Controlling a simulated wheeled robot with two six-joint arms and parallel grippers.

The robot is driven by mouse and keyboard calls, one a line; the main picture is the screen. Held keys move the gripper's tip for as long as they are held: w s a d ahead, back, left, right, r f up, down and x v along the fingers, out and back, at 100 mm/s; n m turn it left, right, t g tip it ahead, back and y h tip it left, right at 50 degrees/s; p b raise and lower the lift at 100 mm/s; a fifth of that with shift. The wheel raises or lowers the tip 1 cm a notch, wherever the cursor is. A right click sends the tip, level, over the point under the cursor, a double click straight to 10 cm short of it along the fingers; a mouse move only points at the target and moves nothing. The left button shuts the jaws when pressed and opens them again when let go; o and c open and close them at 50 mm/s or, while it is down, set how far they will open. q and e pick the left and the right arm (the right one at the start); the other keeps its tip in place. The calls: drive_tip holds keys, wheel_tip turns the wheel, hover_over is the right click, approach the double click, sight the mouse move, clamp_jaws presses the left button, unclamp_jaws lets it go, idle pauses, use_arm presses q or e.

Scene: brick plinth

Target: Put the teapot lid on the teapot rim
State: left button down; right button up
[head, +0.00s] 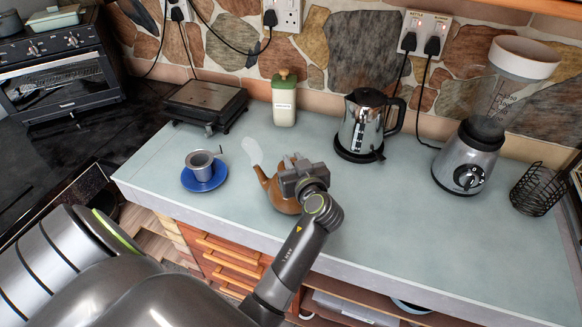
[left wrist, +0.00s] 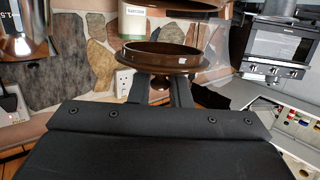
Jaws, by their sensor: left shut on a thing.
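The brown teapot (head: 280,202) stands on the pale counter, its spout pointing left. My left gripper (head: 292,180) is over it in the head view and hides its top and rim. In the left wrist view, which is upside down, the left gripper (left wrist: 159,88) is shut on the knob of the brown teapot lid (left wrist: 155,55). The lid looks roughly level. A brown curved edge, likely the teapot (left wrist: 185,6), shows at the top of that view with a gap to the lid. My right gripper is not in view.
A grey cup on a blue saucer (head: 204,182) stands left of the teapot. A green canister (head: 284,105), a steel kettle (head: 361,125) and a flat black appliance (head: 206,100) stand behind. A blender (head: 469,155) and wire basket (head: 538,190) are at right. The counter's right middle is free.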

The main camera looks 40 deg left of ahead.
use_arm(q)
drive_tip(key=f, duration=0.3)
drive_tip(key=shift+a+f+p, duration=0.25)
drive_tip(key=shift+a+p, duration=0.05)
drive_tip(key=shift+p, duration=0.05)
drive_tip(key=shift+d+f, duration=0.1)
drive_tip(key=shift+f, duration=0.2)
drive_tip(key=c, duration=1.8)
unclamp_jaws()
drive_tip(key=shift+f+b, duration=0.1)
drive_tip(key=shift+b, duration=0.2)
drive_tip(key=o, duration=0.5)
drive_tip(key=shift+c, duration=0.2)
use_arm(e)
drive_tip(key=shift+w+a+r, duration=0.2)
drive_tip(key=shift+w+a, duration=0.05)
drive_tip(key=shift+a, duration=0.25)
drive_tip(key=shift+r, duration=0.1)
